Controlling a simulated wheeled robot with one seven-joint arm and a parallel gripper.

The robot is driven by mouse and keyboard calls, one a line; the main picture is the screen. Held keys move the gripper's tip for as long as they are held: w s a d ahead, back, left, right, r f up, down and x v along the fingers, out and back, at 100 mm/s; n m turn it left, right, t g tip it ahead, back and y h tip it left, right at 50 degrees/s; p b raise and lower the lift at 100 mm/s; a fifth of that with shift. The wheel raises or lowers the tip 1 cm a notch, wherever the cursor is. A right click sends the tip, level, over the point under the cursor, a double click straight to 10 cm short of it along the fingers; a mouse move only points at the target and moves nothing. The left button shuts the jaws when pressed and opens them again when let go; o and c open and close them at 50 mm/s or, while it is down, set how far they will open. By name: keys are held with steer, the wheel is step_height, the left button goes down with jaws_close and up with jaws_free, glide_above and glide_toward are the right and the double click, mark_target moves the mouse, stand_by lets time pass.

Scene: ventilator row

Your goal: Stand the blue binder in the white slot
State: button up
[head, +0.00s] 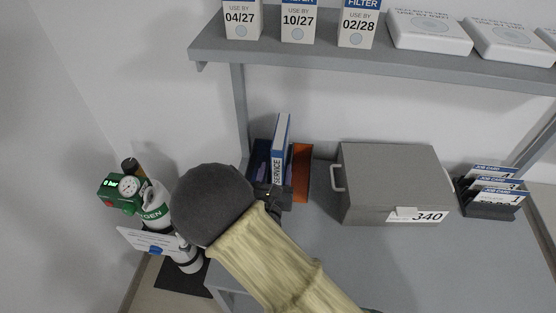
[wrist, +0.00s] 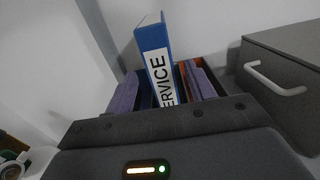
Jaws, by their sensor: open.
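The blue binder (head: 281,140), with a white SERVICE label on its spine, stands nearly upright in a dark rack (head: 262,150) on the bench. In the wrist view, the binder (wrist: 153,50) rises between two purple pieces (wrist: 198,82). I cannot make out a white slot; the binder's foot and the rack floor are hidden. My gripper (head: 270,195) is open, low in front of the rack and binder, partly hidden by my arm. The wrist view does not show its fingertips, and I cannot tell whether it touches the binder.
An orange piece (head: 301,172) is at the rack's right side. A grey box (head: 390,180) with a handle stands right of it, then a job card holder (head: 490,205). A shelf (head: 350,60) with filter boxes hangs above. An oxygen cylinder (head: 160,212) stands left of the bench.

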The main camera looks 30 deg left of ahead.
steer(key=v, duration=0.4)
steer(key=shift+d, duration=0.1)
stand_by(0.7)
